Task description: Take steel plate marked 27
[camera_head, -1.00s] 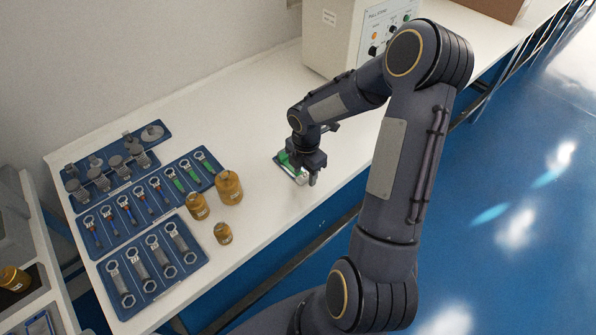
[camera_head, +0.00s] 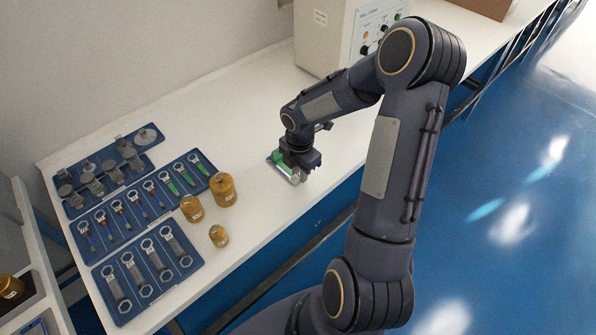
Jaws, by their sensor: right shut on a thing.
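A pale metallic edge (camera_head: 291,176) shows beside the fingers. The number 27 cannot be read at this size. My left gripper is not in view.
Blue trays (camera_head: 205,262) with wrenches and grey weights lie on the left of the bench (camera_head: 255,215). Amber jars (camera_head: 222,189) stand beside them. A grey machine (camera_head: 325,38) stands behind my right arm. Bare bench lies between jars and gripper.

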